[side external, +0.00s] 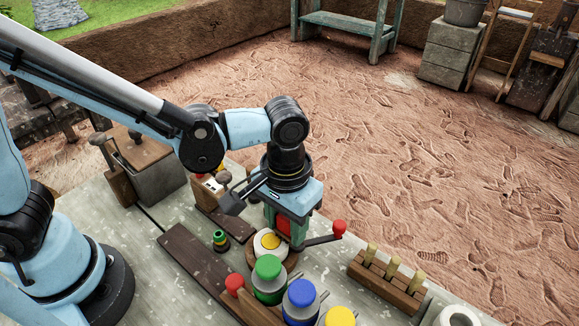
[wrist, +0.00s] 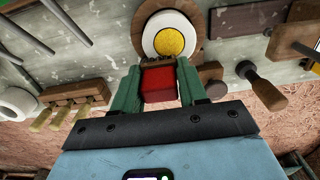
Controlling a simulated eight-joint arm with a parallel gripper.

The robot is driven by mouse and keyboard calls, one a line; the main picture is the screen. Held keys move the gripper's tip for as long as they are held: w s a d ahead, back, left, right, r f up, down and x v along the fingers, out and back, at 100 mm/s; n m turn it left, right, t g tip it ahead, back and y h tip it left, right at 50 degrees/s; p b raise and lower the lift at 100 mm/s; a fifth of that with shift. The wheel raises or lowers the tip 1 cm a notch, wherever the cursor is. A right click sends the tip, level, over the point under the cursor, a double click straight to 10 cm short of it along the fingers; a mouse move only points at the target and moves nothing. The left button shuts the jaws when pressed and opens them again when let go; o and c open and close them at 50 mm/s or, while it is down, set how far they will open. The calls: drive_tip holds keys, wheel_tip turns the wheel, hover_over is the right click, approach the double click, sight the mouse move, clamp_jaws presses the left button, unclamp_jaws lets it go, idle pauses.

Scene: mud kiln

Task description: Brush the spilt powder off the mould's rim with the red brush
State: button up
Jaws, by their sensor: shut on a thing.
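My gripper (side external: 288,220) points down over the bench, its green fingers shut on the red brush (wrist: 158,86). Red also shows between the fingers in the side view. In the wrist view the brush's dark bristles point at the near edge of the mould (wrist: 150,36), a white ring with a yellow round centre. The bristles are close to its rim; I cannot tell whether they touch. The mould sits on a round wooden base (wrist: 201,33) and shows beside the fingers in the side view (side external: 261,251). I cannot make out loose powder on the rim.
Green (side external: 269,280), blue (side external: 301,302) and yellow-topped (side external: 340,317) jars crowd the near side. A red-knobbed lever (side external: 338,229) lies right of the gripper. A wooden rack with pegs (side external: 387,283) stands farther right. A small green-topped knob (side external: 220,240) and dark plank (side external: 195,258) lie left.

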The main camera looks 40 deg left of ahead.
drive_tip(key=shift+d+r, duration=0.15)
drive_tip(key=shift+d, duration=0.65)
drive_tip(key=shift+a+r, duration=0.15)
drive_tip(key=shift+r, duration=3.8)
drive_tip(key=w+a+f, duration=0.1)
drive_tip(key=w+a, duration=0.4)
drive_tip(key=a, duration=0.5)
hover_over(236, 186)
drive_tip(key=f, duration=0.2)
drive_tip(key=shift+f, duration=4.85)
drive_tip(key=shift+f, duration=0.15)
drive_tip(key=o, duration=0.9)
